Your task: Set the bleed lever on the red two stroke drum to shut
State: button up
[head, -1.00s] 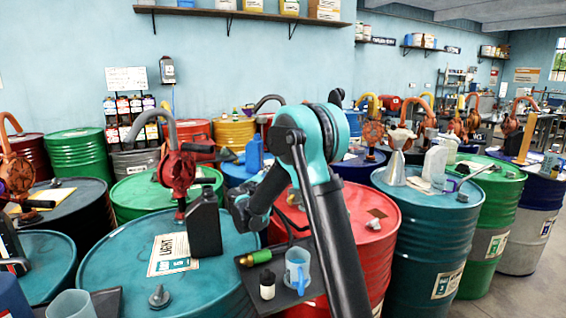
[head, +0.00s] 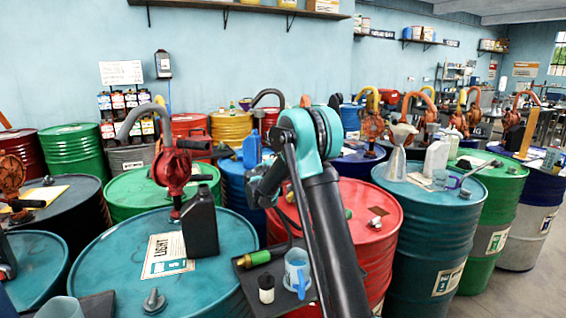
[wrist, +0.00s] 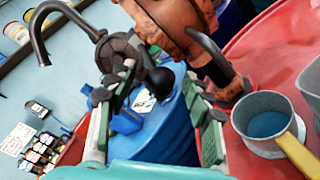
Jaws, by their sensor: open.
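The red drum (head: 385,225) stands right of centre in the head view, partly behind my arm. Its red top (wrist: 250,60) also shows at the right of the wrist view. In the wrist view my gripper (wrist: 160,82) is open, its two fingers apart. A dark pump part with a round black knob (wrist: 160,81) shows between and beyond the fingertips; I cannot tell whether they touch. A rust-orange pump body (wrist: 170,25) is above it. I cannot make out which part is the bleed lever or its setting. My fingertips are hidden in the head view.
A pot with blue liquid (wrist: 265,122) and a yellow handle is on the red top, right of my gripper. A black can (head: 200,228) and a red pump (head: 173,168) stand on the teal drum at left. A blue mug (head: 298,270) sits on a dark tray.

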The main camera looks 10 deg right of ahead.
jog(key=shift+w+d, duration=0.25)
jog(key=shift+w, duration=0.15)
grip_shut()
